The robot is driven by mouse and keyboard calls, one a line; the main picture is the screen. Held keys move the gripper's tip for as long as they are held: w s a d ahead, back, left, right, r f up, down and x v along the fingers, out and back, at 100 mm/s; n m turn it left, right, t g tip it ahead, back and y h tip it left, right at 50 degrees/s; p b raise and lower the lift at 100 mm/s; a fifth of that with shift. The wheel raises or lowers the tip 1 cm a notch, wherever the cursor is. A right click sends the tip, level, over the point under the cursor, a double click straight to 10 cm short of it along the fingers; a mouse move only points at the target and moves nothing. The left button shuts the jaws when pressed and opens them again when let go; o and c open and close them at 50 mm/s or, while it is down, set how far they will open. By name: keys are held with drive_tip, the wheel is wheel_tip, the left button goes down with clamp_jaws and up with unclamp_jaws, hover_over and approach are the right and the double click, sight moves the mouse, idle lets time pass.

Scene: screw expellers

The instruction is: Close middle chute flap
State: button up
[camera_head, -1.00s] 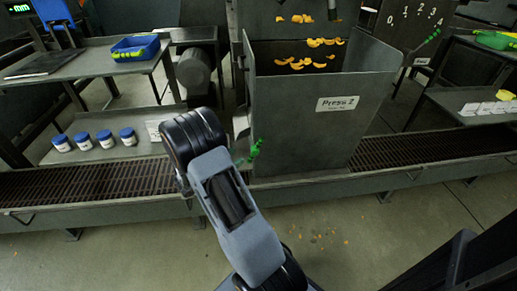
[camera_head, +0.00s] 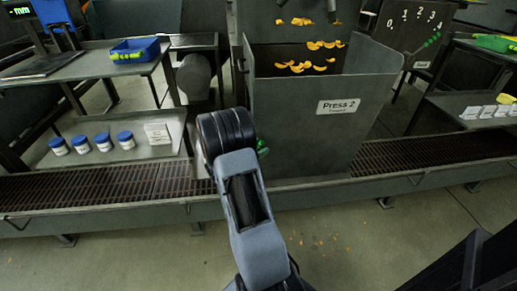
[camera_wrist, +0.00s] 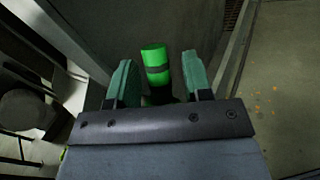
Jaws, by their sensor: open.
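A green handle (camera_head: 262,147) shows at the lower left edge of the bin marked Press 2 (camera_head: 300,118), mostly hidden behind my arm. In the wrist view the green handle (camera_wrist: 155,58) has a lighter green top and a dark band. My gripper (camera_wrist: 158,75) is open, with one green finger on each side of the handle. Gaps show between the handle and both fingers, so the handle is not gripped. My gripper is hidden behind my wrist in the head view. I cannot make out the chute flap itself.
A low rail with brown grating (camera_head: 95,184) runs across the front. A shelf with white jars with blue lids (camera_head: 103,141) stands to the left, and a blue tray (camera_head: 135,50) sits above. Another shelf (camera_head: 450,107) stands right. Orange bits (camera_head: 325,243) lie on the floor.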

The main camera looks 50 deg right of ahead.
drive_tip(key=shift+c, duration=0.4)
clamp_jaws()
